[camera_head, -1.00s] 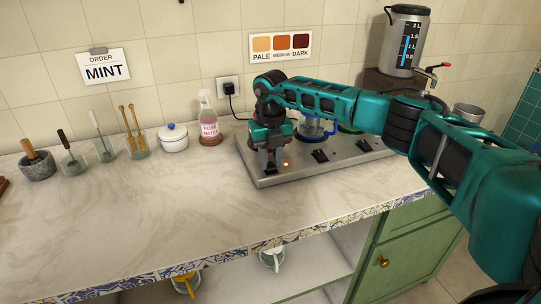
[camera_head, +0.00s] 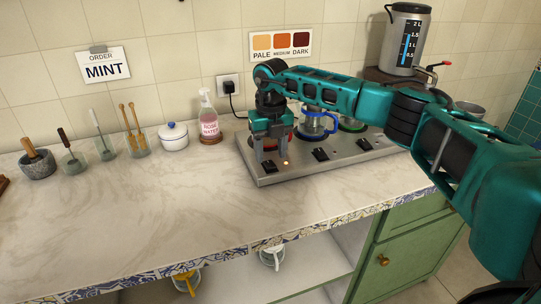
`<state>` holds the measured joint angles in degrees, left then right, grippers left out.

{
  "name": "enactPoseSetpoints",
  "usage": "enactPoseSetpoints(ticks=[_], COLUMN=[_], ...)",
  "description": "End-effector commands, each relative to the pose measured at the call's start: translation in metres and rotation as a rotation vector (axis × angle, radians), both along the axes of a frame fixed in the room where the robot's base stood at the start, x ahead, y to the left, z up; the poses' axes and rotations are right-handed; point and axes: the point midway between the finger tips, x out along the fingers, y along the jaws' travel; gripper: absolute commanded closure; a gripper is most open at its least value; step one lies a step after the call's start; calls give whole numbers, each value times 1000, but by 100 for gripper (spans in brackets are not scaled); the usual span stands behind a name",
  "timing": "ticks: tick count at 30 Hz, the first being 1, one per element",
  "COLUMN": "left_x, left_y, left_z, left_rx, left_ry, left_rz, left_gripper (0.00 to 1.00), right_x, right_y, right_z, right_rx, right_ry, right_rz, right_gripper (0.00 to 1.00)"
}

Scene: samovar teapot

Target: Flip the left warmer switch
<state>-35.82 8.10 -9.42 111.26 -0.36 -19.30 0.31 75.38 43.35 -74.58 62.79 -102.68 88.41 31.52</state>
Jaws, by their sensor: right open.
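The warmer panel (camera_head: 330,163) is a grey metal slab on the counter with three black switches along its front. The left switch (camera_head: 269,167) is at its front left, and a small light (camera_head: 285,162) glows beside it. The middle switch (camera_head: 320,154) and the right switch (camera_head: 364,144) show to the right, with no glowing light visible by them. My right gripper (camera_head: 271,152) is open and empty, fingers pointing down just above and behind the left switch. It appears apart from the switch. It partly hides the red-ringed left warmer (camera_head: 286,138). My left gripper is not in view.
A glass pot with a blue ring (camera_head: 317,123) stands on the middle warmer, close to my right arm. A rose water bottle (camera_head: 208,118) and a white lidded jar (camera_head: 173,137) stand left of the panel. The front counter is clear.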

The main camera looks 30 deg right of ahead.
Motion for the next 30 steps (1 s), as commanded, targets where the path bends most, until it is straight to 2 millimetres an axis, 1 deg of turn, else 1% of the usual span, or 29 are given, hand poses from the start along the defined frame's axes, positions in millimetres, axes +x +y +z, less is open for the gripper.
enactPoseSetpoints(ticks=[1, 6, 9, 13, 16, 19, 30], left_x=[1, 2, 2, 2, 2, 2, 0], left_y=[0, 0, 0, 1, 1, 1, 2], left_z=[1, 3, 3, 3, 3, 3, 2], left_rx=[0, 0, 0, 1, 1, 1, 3], left_ry=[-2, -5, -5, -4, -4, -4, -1], left_rz=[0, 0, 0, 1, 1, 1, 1], left_gripper=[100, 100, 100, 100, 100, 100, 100], right_x=[1, 0, -1, -2, -2, -3, -3], right_y=[0, 1, 0, 0, 0, 0, 0], right_z=[13, 52, 73, 93, 103, 107, 108], right_rx=[1, 2, 1, 0, 0, 0, 0], right_ry=[-5, -6, -5, -4, -2, -2, -1], right_rz=[0, -1, -2, -2, -2, -1, -1], right_gripper=[47, 47, 47, 47, 47, 47, 47])
